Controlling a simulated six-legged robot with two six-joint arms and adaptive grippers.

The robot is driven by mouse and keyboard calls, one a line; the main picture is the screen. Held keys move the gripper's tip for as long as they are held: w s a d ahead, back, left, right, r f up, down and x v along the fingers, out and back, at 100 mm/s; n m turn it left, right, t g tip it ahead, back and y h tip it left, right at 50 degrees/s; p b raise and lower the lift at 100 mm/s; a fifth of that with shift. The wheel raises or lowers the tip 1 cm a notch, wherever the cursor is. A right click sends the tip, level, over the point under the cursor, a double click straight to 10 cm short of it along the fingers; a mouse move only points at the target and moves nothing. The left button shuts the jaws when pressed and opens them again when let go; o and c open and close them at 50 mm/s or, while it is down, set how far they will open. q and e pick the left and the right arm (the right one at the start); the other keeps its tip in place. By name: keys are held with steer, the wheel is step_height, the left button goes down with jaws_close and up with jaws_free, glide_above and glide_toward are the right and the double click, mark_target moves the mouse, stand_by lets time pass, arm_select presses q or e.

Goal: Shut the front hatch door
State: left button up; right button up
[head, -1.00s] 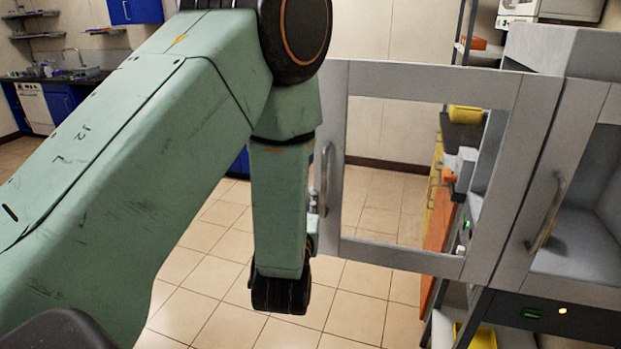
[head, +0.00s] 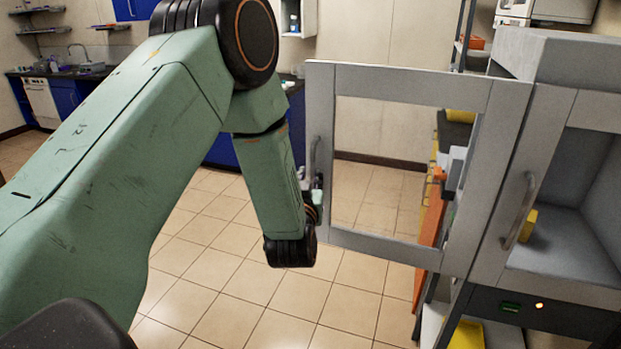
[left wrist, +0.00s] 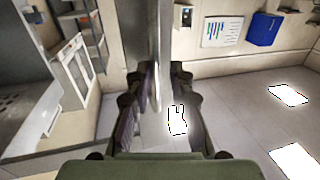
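The front hatch door (head: 405,83) is a grey frame with a clear pane. It stands swung open from the grey cabinet on the right in the head view. Its bar handle (head: 314,160) is on the free left edge. My left gripper (head: 314,188) is at that edge beside the handle, partly hidden behind my wrist. In the left wrist view the door (left wrist: 166,40) is nearly edge-on, and its handle (left wrist: 156,88) reaches between the spread fingers of my left gripper (left wrist: 160,108). I cannot tell whether a finger touches it. My right gripper is not in view.
The cabinet (head: 560,245) has an open front with a yellow item (head: 528,226) inside. A second bar handle (head: 519,212) is near the cabinet's opening. Shelving with an orange panel (head: 430,235) stands behind the door. The tiled floor (head: 240,270) left of the door is clear.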

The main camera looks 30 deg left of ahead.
arm_select(q)
steer(key=shift+s+d+r, duration=0.2)
steer(key=shift+d+r, duration=0.05)
steer(key=shift+c, duration=0.6)
jaws_close()
steer(key=shift+w+f, duration=0.15)
steer(key=shift+f, duration=0.05)
steer(key=shift+s, duration=0.2)
steer(key=shift+w+a, duration=0.1)
steer(key=shift+w, duration=0.05)
